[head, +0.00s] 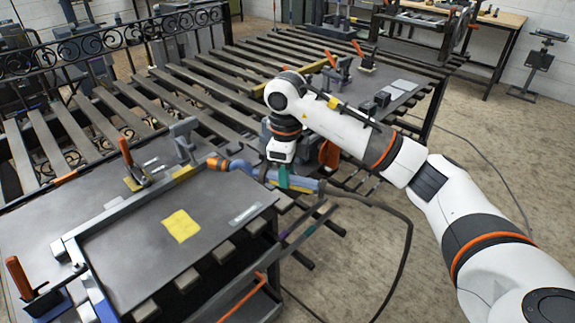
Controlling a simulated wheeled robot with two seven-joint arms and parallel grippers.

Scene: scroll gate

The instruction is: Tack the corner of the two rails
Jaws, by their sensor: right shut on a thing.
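Two grey rails lie on the dark table at the left and meet in a corner (62,247). The long rail (125,208) runs up and right from it; the short rail (98,292) runs toward the front edge. My right gripper (283,178) is shut on a blue torch (240,168) with an orange part toward its left end. The torch is at the far right end of the long rail, well away from the corner. Whether it touches anything there, I cannot tell. My left gripper is not in view.
A clamp with an orange handle (128,155) stands behind the long rail; another (22,282) is left of the corner. A black cable (408,240) hangs from the torch to the floor. A slatted bench (190,92) spans behind.

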